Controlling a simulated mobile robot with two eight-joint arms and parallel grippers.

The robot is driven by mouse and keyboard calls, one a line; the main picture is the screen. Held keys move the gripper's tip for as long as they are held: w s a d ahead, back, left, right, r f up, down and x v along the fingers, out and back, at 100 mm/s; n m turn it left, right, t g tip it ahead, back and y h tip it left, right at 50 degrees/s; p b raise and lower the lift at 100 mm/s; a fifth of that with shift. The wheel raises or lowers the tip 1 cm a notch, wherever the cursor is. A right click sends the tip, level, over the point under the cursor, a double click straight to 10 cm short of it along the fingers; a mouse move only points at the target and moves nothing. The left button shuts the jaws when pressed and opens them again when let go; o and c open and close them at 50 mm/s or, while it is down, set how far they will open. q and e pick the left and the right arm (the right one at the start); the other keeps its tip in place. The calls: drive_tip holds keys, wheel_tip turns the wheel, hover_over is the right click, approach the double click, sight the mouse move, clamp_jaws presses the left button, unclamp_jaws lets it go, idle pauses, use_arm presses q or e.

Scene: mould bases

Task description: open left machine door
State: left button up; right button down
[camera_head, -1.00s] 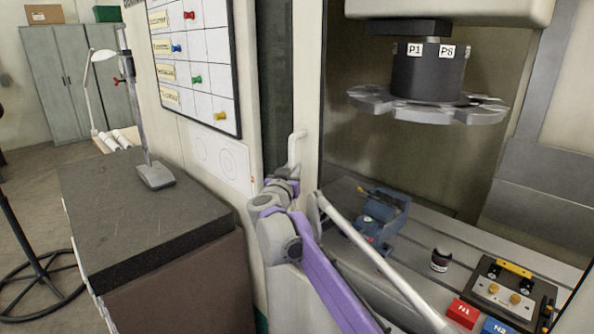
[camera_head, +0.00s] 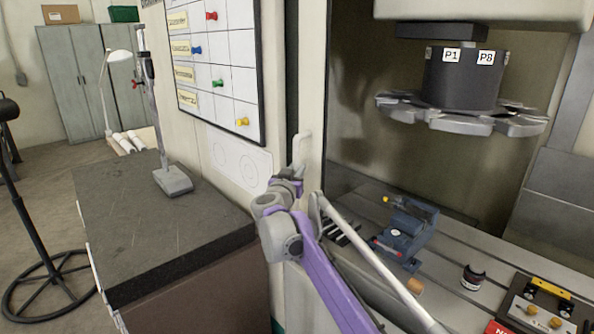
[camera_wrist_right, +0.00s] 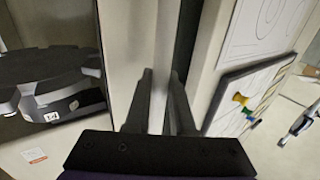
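The left machine door (camera_head: 312,110) is a pale vertical panel with a dark window strip, left of the wide machine opening. Its light bar handle (camera_head: 301,150) stands upright on the panel. My purple and grey right arm reaches up from the bottom, and my right gripper (camera_head: 290,180) is at the handle's lower end. In the right wrist view, the two dark fingers of the right gripper (camera_wrist_right: 162,85) stand on either side of a pale upright strip that appears to be the handle; their contact is partly hidden. My left gripper is not in view.
Inside the machine are a tool carousel (camera_head: 462,112), a blue vise (camera_head: 406,232) and a dark jar (camera_head: 473,277). A dark-topped bench (camera_head: 150,235) with a stand (camera_head: 172,180) is at left. A whiteboard (camera_head: 228,70) hangs beside the door.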

drive_tip(key=c, duration=0.8)
unclamp_jaws()
drive_tip(key=shift+a, duration=0.3)
drive_tip(key=shift+o, duration=0.2)
drive_tip(key=shift+d, duration=0.15)
drive_tip(key=b+v, duration=0.2)
drive_tip(key=v, duration=0.9)
drive_tip(key=shift+w, duration=0.1)
